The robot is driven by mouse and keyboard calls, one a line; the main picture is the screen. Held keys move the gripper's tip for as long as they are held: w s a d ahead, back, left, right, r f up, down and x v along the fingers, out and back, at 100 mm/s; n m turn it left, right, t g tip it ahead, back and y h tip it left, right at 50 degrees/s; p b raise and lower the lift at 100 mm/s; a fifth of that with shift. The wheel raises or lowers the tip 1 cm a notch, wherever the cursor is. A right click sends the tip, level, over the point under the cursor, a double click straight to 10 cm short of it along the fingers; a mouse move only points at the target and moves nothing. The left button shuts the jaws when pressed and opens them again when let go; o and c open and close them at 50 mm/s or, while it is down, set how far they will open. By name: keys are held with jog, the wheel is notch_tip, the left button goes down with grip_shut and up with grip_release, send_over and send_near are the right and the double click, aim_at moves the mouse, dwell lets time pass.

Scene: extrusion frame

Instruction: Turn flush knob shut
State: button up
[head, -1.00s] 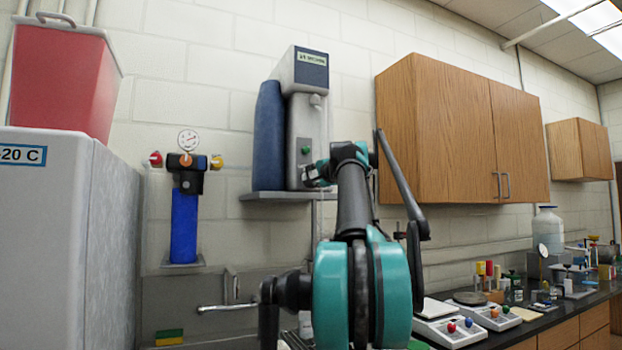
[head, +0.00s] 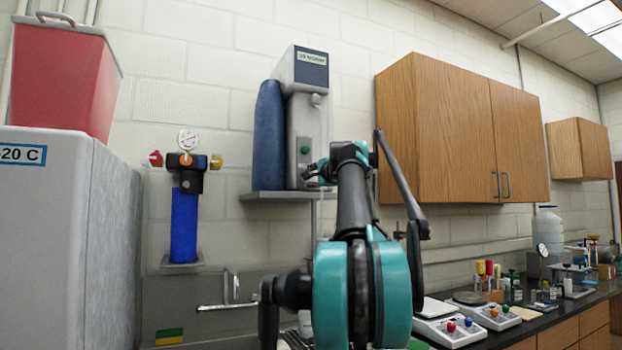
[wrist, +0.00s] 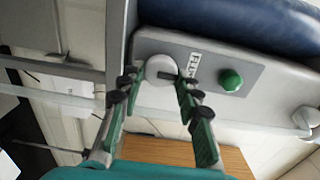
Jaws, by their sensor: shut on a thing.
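A green button (wrist: 231,80) sits on the same panel, apart from the fingers.
A dark blue cylinder (head: 268,135) stands left of the unit on a grey shelf (head: 270,195). Wooden cabinets (head: 440,130) hang close on the right. A blue filter with a gauge (head: 184,225) is on the wall at left, above a sink faucet (head: 228,304).

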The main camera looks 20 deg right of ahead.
jog(key=o, duration=1.1)
jog(key=shift+s, duration=0.1)
jog(key=s, duration=1.1)
jog(key=shift+s+d, duration=0.2)
jog(key=shift+s, duration=0.2)
